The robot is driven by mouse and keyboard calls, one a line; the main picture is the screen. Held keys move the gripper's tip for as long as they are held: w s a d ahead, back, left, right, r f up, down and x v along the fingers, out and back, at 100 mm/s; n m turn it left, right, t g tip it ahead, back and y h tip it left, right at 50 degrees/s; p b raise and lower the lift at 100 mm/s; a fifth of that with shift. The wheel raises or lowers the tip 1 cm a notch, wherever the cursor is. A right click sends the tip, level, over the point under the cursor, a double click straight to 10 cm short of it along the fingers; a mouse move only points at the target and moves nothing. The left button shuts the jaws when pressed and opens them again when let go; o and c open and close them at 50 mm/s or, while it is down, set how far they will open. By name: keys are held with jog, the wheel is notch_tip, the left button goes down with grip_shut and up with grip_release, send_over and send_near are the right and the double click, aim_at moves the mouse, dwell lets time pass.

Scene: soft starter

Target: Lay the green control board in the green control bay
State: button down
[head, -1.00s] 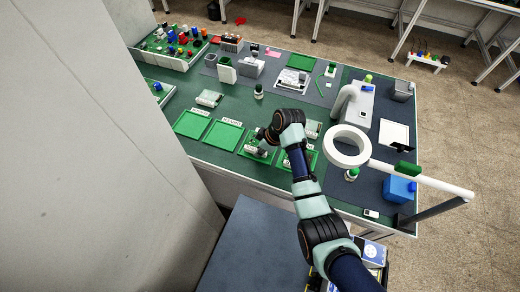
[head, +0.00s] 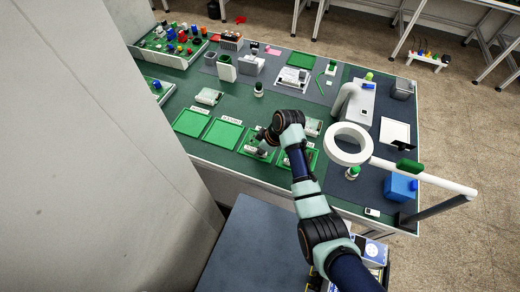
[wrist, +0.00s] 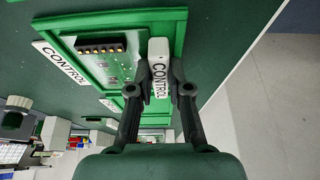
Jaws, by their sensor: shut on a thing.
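The control board (wrist: 105,58) is a pale green plate with a black connector and a white block labelled CONTROL. My gripper (wrist: 160,77) is shut on that white block at the board's right edge in the wrist view. The board is within the outline of the green control bay (wrist: 110,22), whose raised rim shows around it and whose CONTROL label (wrist: 60,63) is at the left. I cannot tell whether the board rests on the bay floor. In the head view my gripper (head: 265,145) is over the bay (head: 250,153), and my arm partly hides the board.
Two empty green trays (head: 192,123) (head: 223,134) lie to the left. Another green bay (head: 312,158) is on the right, partly behind my arm. A white ring lamp (head: 348,130) stands farther right. The table's front edge is close to the bays.

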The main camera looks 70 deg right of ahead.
jog(key=shift+f, duration=0.2)
jog(key=shift+s+f, duration=0.1)
jog(key=shift+f, duration=0.05)
jog(key=c, duration=1.1)
grip_release()
jog(key=shift+d, duration=0.1)
jog(key=shift+c, duration=0.2)
jog(key=shift+o, duration=0.6)
notch_tip(320, 180, up, 10)
jog(key=shift+w, duration=0.2)
